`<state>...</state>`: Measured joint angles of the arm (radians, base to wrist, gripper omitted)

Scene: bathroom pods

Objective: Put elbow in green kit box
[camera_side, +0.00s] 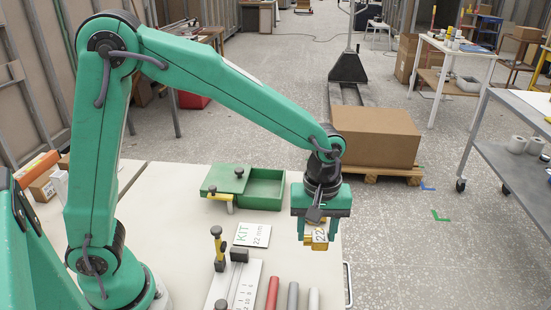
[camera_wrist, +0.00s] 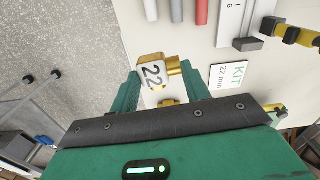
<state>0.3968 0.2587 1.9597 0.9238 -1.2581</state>
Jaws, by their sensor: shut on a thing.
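My gripper (camera_side: 320,225) is shut on a brass elbow (camera_side: 318,240) with a white label reading 22. It holds the elbow at the right edge of the table. In the wrist view the elbow (camera_wrist: 153,72) sits between the two green fingers (camera_wrist: 160,88). The green kit box (camera_side: 265,188) stands on the table behind and left of my gripper. Its visible compartment is open at the top and looks empty. A green lid or panel (camera_side: 222,178) with dark knobs lies at its left side.
A card reading KIT 22 mm (camera_side: 252,235) lies in front of the box. A white measuring fixture (camera_side: 235,285) with clamps stands at the front. Red (camera_side: 272,292), grey (camera_side: 292,295) and white (camera_side: 314,299) tubes lie beside it. The table between card and box is clear.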

